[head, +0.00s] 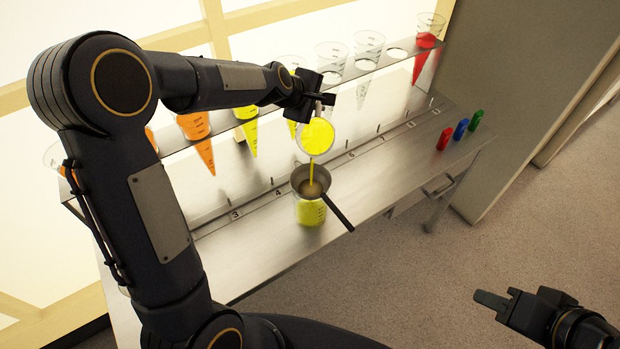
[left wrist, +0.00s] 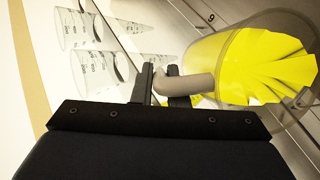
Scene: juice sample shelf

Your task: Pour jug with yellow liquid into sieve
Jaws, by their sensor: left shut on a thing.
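My left gripper (head: 318,100) is shut on the handle of a clear jug (head: 315,137) with yellow liquid. The jug is tilted above the sieve, and a yellow stream runs down from it into the sieve. In the left wrist view the gripper's fingers (left wrist: 168,90) close around the grey handle of the jug (left wrist: 262,65). The dark sieve (head: 311,178) sits over a clear container (head: 310,210) holding yellow liquid, its black handle pointing to the lower right. My right gripper (head: 493,303) is empty, off to the right of the shelf; its finger gap is unclear.
A rack (head: 397,54) holds several cone-shaped measures behind the jug, among them orange, yellow, red and empty ones. The metal shelf (head: 385,177) has numbered marks. Red, blue and green small items (head: 461,129) stand at its right end. Bare shelf lies right of the sieve.

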